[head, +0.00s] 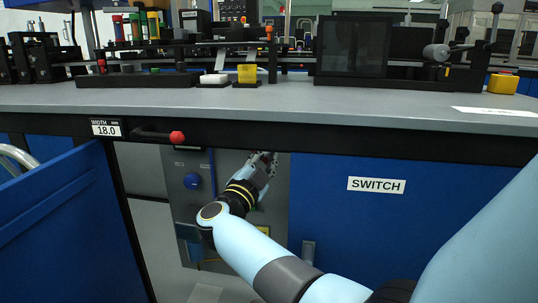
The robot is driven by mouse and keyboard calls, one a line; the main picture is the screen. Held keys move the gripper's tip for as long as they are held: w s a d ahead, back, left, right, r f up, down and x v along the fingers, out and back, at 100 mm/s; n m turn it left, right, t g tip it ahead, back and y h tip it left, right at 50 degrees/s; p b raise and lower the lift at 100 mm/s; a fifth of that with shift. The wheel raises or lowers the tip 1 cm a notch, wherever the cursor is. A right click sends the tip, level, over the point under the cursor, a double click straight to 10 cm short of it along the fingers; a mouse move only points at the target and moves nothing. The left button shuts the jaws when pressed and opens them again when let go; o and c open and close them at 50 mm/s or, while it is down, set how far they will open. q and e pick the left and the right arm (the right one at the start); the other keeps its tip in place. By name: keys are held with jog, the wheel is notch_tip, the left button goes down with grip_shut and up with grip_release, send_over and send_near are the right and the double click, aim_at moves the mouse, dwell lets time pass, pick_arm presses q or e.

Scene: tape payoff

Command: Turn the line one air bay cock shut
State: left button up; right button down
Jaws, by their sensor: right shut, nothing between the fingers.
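Under the bench, an open bay shows a grey panel (180,215). A round blue knob (192,181) sits on its left part, and small labels near it are too small to read. I cannot tell which part is the line one air cock. My right gripper (268,157) is inside the bay, up against the right part of the panel just below the bench edge. It is shut and empty. My arm and gripper hide much of the panel's right part. A bit of yellow shows beside my wrist. My left gripper is out of view.
A blue door (60,220) stands open at left. A black lever with a red tip (177,137) juts below the bench edge. A blue panel marked SWITCH (376,185) closes the right side. The grey benchtop (270,98) carries fixtures along its back, with its front part mostly clear.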

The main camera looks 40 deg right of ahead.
aim_at(266, 163)
jog(key=f+m, duration=0.1)
jog(key=m, duration=0.1)
jog(key=w+f+m+g+b, duration=0.1)
jog(key=m, duration=0.1)
jog(key=a+m+g+y, duration=0.1)
jog(key=m, duration=0.1)
jog(key=shift+w+a+f+m+b, duration=0.1)
jog(key=shift+w+f+m+b, duration=0.1)
jog(key=shift+f+m+b, duration=0.2)
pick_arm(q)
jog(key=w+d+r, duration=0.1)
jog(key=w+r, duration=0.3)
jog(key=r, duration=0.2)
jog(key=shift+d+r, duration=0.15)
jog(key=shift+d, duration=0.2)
pick_arm(e)
jog(key=shift+w+a+f+m+g+y, duration=0.15)
jog(key=shift+w+a+m+y, duration=0.05)
jog(key=shift+m, duration=0.45)
jog(key=shift+w+a+f+m+g+y, duration=0.15)
jog(key=shift+w+m+y, duration=0.05)
jog(key=shift+m, duration=0.45)
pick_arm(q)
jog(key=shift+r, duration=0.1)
